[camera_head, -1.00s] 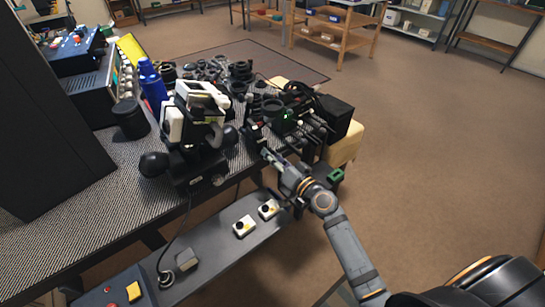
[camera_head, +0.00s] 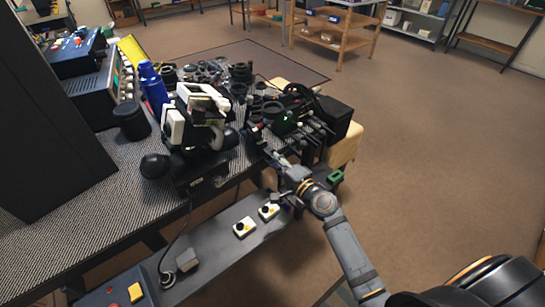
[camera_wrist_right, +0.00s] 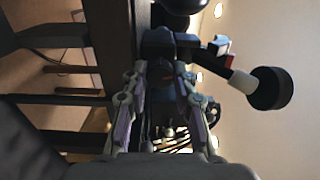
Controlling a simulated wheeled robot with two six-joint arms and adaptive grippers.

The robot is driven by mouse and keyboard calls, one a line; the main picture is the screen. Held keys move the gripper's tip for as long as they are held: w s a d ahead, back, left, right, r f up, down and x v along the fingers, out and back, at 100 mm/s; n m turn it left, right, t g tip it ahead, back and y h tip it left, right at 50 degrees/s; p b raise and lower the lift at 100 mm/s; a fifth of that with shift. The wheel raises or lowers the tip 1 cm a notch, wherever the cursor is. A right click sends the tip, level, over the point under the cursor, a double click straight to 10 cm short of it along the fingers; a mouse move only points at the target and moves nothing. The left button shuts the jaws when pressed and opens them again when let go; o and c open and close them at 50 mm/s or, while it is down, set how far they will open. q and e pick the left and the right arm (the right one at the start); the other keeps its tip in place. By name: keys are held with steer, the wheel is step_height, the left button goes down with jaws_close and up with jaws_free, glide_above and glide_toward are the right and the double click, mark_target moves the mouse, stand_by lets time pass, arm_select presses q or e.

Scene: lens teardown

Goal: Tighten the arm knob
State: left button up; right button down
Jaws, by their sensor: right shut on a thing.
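My right gripper (camera_head: 276,158) reaches in from the lower right to the front of a black fixture (camera_head: 285,120) with rods and a small green light, at the table's right end. In the right wrist view, my right gripper (camera_wrist_right: 160,76) has its two fingers closed in on a dark part (camera_wrist_right: 157,46), which looks like the arm knob. The knob's outline is hard to make out there. In the head view the fingertips and the fixture's dark parts hide it. My left gripper is not in view.
A black and white microscope-like instrument (camera_head: 195,125) stands left of the fixture. A blue bottle (camera_head: 152,88) and dark lens parts stand behind it. A grey lower shelf (camera_head: 215,255) carries small white button boxes. In the wrist view a white-necked black knob (camera_wrist_right: 270,88) sticks out at right.

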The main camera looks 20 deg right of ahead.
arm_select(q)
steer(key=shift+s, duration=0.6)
arm_select(e)
steer(key=shift+m, duration=0.8)
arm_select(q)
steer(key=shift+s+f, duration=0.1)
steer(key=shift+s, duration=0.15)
arm_select(e)
steer(key=c, duration=1.1)
jaws_free()
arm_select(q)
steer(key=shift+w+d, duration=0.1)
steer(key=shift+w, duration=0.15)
arm_select(e)
steer(key=shift+o, duration=0.2)
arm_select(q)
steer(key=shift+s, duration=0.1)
arm_select(e)
steer(key=v, duration=0.7)
steer(key=shift+s, duration=0.25)
steer(key=shift+d, duration=0.1)
